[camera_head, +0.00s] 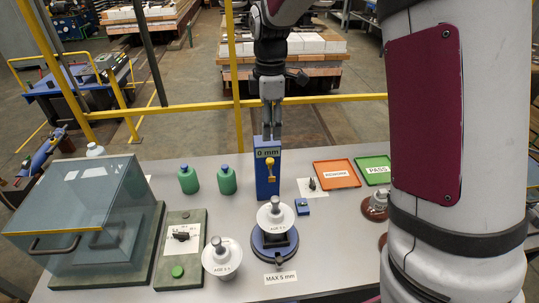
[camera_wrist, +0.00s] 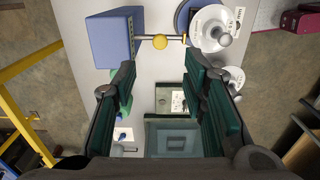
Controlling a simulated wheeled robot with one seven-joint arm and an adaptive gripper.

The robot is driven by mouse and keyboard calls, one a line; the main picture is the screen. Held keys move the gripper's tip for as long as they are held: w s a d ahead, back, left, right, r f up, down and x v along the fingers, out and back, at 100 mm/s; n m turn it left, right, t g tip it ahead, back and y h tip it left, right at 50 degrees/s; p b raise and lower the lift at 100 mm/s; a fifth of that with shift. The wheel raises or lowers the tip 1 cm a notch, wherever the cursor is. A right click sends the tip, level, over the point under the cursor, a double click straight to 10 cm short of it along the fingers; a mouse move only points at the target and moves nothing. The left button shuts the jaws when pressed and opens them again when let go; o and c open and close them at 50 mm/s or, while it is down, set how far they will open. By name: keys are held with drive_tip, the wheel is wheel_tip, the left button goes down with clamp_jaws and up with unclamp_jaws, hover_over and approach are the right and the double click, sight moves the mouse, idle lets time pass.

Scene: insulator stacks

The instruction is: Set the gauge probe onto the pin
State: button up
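The gauge is an upright blue block (camera_head: 266,185) with a display reading 0 mm. Its yellow knob (camera_head: 270,162) sits on the front, with a small yellow part just below. In the wrist view the yellow knob (camera_wrist: 160,42) is on a thin rod reaching from the block toward a white insulator disc (camera_wrist: 214,27). That insulator (camera_head: 276,216) stands on a round dark blue stand (camera_head: 274,246) in front of the gauge, its grey pin (camera_head: 275,202) pointing up. My gripper (camera_head: 271,138) points down at the gauge's top. In the wrist view its fingers (camera_wrist: 160,95) are apart, with nothing held between them.
A second insulator (camera_head: 222,260) stands at front left. A glass-covered box (camera_head: 75,225), a green panel (camera_head: 182,250) and two green bottles (camera_head: 227,180) are left. Orange (camera_head: 336,174) and green (camera_head: 374,171) trays lie right. My arm hides the table's right side.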

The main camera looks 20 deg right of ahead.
sight(270, 160)
wheel_tip(270, 160, down, 11)
drive_tip(key=shift+r+p, duration=0.1)
drive_tip(key=shift+p, duration=0.7)
clamp_jaws()
